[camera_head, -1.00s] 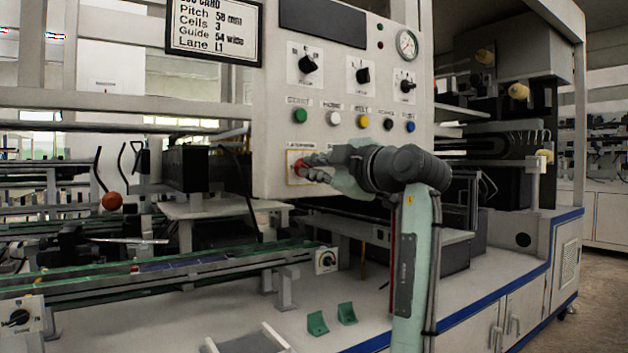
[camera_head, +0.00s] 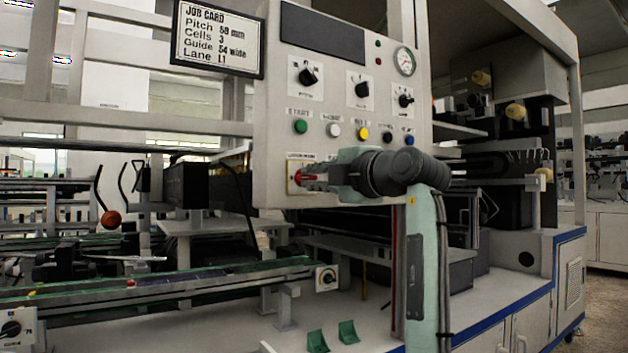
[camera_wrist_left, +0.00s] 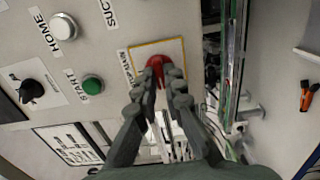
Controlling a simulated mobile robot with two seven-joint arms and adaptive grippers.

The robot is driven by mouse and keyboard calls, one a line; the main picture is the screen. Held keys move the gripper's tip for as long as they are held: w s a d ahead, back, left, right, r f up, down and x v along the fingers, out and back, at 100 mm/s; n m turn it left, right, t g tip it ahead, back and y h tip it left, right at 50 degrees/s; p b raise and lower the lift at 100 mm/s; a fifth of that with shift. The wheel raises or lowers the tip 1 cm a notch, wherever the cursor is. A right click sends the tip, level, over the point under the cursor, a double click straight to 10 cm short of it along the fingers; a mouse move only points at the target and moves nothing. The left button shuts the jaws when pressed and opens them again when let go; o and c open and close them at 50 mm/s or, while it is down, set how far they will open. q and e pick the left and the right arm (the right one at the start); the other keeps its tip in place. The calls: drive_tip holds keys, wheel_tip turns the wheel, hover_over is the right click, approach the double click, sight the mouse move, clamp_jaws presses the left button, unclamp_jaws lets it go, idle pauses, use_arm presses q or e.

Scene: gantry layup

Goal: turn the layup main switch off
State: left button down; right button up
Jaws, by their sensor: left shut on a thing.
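The layup main switch is a red handle (camera_head: 301,175) on a yellow-bordered plate, low on the grey control panel. In the left wrist view the red handle (camera_wrist_left: 157,66) sits between my fingertips, beside a label partly reading "MAIN". My left gripper (camera_head: 312,177) reaches the switch from the right in the head view. Its fingers (camera_wrist_left: 162,85) are closed around the handle in the left wrist view. The fingers hide part of the handle, and I cannot tell which setting it points to. My right gripper is not in view.
Above the switch are a green START button (camera_head: 300,127), a white HOME button (camera_head: 333,130), a yellow button (camera_head: 363,133) and black knobs (camera_head: 309,76). A job card (camera_head: 219,38) hangs at the panel's upper left. A conveyor (camera_head: 170,285) runs below at the left.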

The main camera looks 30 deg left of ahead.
use_arm(q)
drive_tip(key=shift+f, duration=0.1)
drive_tip(key=c, duration=1.6)
unclamp_jaws()
drive_tip(key=v, duration=1.2)
drive_tip(key=shift+s, duration=0.1)
